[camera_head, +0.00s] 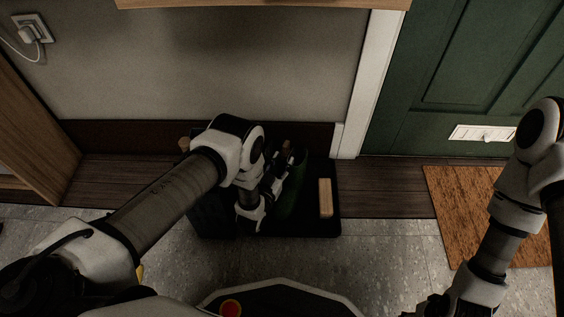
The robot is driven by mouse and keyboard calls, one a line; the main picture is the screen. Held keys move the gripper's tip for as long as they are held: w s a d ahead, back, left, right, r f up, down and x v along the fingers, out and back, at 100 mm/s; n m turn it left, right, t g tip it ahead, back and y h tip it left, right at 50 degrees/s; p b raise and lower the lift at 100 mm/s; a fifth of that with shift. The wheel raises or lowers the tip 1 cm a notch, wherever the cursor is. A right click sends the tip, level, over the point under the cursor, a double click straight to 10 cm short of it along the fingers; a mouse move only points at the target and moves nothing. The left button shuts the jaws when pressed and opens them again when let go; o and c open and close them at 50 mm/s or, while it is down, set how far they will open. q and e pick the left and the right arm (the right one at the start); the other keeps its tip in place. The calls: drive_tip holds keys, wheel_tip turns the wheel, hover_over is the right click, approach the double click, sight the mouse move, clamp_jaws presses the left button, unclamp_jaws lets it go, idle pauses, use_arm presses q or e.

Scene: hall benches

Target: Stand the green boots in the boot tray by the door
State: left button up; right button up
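The dark boot tray (332,226) lies on the floor against the wall, left of the green door (480,70). A green boot (296,188) stands roughly upright in it, partly covered by my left gripper. I cannot make out a second green boot; my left arm hides part of the tray area. My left gripper (277,178) is down over the tray, right beside the boot and seeming to touch it. Its fingers are dark and overlapped, so their opening is unclear. My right gripper (428,306) is at the bottom edge, mostly cut off, away from the tray.
A pale wooden block (325,197) lies at the tray's right side. A brown doormat (460,205) lies before the door. A wooden furniture side (35,135) stands at the left, and a wooden ledge (260,3) overhangs above. Tiled floor between tray and mat is clear.

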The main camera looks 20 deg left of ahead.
use_arm(q)
drive_tip(key=shift+r, duration=0.2)
drive_tip(key=shift+s+r+p, duration=0.1)
drive_tip(key=shift+s+p, duration=0.25)
drive_tip(key=shift+p, duration=0.05)
drive_tip(key=s+p, duration=0.1)
drive_tip(key=s, duration=0.2)
drive_tip(key=s+a+p, duration=0.1)
drive_tip(key=s+p, duration=0.1)
drive_tip(key=s, duration=0.2)
drive_tip(key=s+p, duration=0.2)
drive_tip(key=s, duration=0.2)
drive_tip(key=shift+s+a, duration=0.15)
drive_tip(key=shift+f, duration=0.2)
